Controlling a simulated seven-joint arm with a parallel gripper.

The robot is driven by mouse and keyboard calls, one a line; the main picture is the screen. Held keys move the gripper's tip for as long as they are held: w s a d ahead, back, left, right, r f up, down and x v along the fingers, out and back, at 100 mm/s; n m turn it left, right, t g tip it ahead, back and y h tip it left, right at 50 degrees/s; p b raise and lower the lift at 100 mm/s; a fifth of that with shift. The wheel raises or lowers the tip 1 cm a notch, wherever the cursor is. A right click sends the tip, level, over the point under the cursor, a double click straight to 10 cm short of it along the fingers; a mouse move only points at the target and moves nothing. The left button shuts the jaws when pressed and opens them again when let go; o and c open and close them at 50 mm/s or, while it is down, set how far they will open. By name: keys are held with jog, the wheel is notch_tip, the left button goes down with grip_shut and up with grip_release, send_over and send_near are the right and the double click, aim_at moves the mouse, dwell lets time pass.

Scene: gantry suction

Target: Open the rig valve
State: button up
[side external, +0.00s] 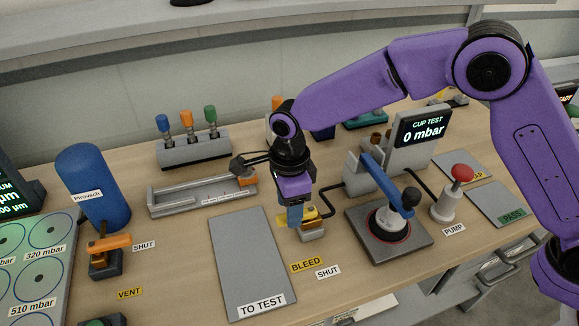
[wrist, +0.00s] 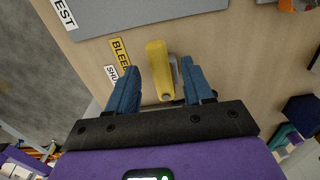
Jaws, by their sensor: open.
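A small valve with a yellow lever (side external: 312,215) on a grey base (side external: 314,234) stands by the BLEED (side external: 307,265) and SHUT (side external: 327,272) labels. In the wrist view the yellow lever (wrist: 157,68) lies between my two blue fingers, with a gap on each side. My gripper (side external: 291,219) is open, pointing down at this valve and partly hiding it in the side view. A second valve with an orange lever (side external: 108,242) stands at left by the VENT label (side external: 129,293) and another SHUT label (side external: 144,246).
The cup test rig (side external: 385,240) with a blue lever arm stands right of my gripper, its display (side external: 421,128) reading 0 mbar. A red-topped PUMP post (side external: 450,200) is beside it. A grey TO TEST mat (side external: 245,265) lies left. A blue cylinder (side external: 92,190) stands far left.

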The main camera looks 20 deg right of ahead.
notch_tip(320, 180, up, 16)
dwell(0.4)
jog(key=shift+d, duration=0.1)
dwell(0.4)
jog(key=s+d+f+n, duration=0.3)
jog(key=s+d+n, duration=1)
jog(key=d+n, duration=0.2)
jog(key=s+d+f+n, duration=0.3)
jog(key=s+d+n, duration=1)
jog(key=d, duration=0.5)
jog(key=n, duration=0.2)
jog(key=shift+s+n, duration=0.25)
jog(key=shift+n, duration=0.15)
